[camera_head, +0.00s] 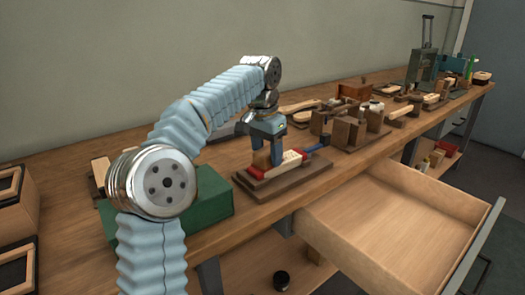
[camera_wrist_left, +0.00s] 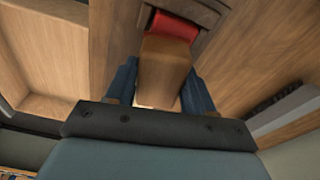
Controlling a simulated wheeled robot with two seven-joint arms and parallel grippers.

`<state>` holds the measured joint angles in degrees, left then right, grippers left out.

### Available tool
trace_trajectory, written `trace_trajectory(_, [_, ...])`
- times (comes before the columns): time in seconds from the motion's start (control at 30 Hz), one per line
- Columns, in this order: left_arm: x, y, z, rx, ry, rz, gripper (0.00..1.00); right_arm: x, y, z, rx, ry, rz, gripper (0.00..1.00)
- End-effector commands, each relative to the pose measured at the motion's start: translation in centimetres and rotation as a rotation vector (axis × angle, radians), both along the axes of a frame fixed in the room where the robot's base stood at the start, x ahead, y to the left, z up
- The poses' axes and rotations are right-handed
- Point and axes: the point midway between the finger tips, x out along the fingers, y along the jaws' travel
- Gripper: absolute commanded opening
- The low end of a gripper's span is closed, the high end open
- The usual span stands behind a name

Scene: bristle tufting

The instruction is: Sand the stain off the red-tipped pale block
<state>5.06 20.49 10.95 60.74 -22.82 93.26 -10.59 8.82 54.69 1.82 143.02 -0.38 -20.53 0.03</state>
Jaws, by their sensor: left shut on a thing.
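The pale block (camera_head: 291,158) with red ends lies in a dark wooden holder (camera_head: 284,183) near the table's front edge. A red part (camera_wrist_left: 174,26) shows at the top of the left wrist view. My left gripper (camera_head: 266,150) points down over the left part of the pale block, its blue fingers shut on a brown block (camera_wrist_left: 163,72). The brown block's far end is close to the red part; I cannot tell whether it touches. The stain cannot be made out. My right gripper is not in view.
A blue-handled tool (camera_head: 319,144) sits at the holder's right end. A green box (camera_head: 207,205) stands left of it, partly behind my arm. Wooden blocks and brushes crowd the table to the right. A drawer (camera_head: 400,222) stands open below the front edge.

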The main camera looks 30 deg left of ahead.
Motion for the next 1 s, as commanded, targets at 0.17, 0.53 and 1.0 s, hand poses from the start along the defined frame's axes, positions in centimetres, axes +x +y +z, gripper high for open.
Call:
trace_trajectory(0.17, [1.6, -0.6, 0.1, 0.000, 0.000, 0.000, 0.21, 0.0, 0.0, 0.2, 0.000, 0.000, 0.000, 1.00])
trace_trajectory(0.53, [3.5, -1.5, 0.0, 0.000, 0.000, 0.000, 0.21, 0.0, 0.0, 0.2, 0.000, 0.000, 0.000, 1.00])
trace_trajectory(1.0, [5.2, -2.1, -0.2, 0.001, 0.000, 0.001, 0.21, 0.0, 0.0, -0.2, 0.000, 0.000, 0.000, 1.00])
